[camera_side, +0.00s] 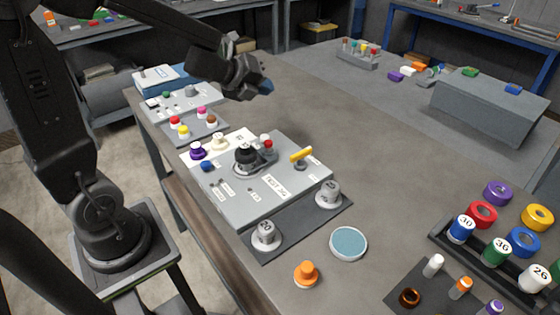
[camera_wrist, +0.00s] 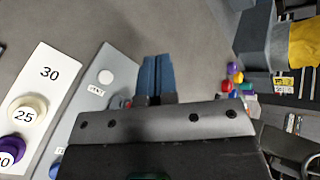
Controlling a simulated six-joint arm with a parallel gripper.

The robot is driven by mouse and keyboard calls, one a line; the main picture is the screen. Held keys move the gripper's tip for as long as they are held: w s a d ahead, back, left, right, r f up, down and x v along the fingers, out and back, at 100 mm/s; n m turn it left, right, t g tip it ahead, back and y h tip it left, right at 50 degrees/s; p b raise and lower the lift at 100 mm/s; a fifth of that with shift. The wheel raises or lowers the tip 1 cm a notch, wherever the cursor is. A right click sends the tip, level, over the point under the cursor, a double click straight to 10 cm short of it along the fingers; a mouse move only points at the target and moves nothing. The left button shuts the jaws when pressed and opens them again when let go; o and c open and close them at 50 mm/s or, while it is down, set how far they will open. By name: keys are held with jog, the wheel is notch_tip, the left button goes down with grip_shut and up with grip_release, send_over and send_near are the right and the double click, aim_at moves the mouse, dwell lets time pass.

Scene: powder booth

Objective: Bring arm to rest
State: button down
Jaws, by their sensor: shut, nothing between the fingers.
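My gripper (camera_side: 266,88) is raised above the far left part of the grey bench in the side view, clear of everything below it. In the wrist view its two blue fingertips (camera_wrist: 155,76) are together with nothing between them.
A round blue-topped dish (camera_side: 348,243) and an orange knob (camera_side: 307,274) stand near the front edge. A dark rack (camera_side: 446,244) with numbered caps is at the right. A grey block (camera_side: 492,108) stands at the back right. The middle of the bench is clear.

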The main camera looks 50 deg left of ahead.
jog(key=s+d+r+n+g+y, duration=0.1)
jog(key=s+r+n+y, duration=0.2)
jog(key=n, duration=0.4)
jog(key=s+d+r+n+y, duration=0.2)
jog(key=s+n, duration=0.3)
jog(key=n, duration=0.2)
jog(key=s+d+f+n+g+h, duration=0.1)
jog(key=s+d+n+g+h, duration=0.3)
jog(key=s+d+n, duration=0.5)
jog(key=s+n+g, duration=0.1)
jog(key=s, duration=0.3)
jog(key=shift+s+d+f+h, duration=0.2)
jog(key=shift+d+f+h, duration=0.1)
jog(key=shift+h, duration=0.1)
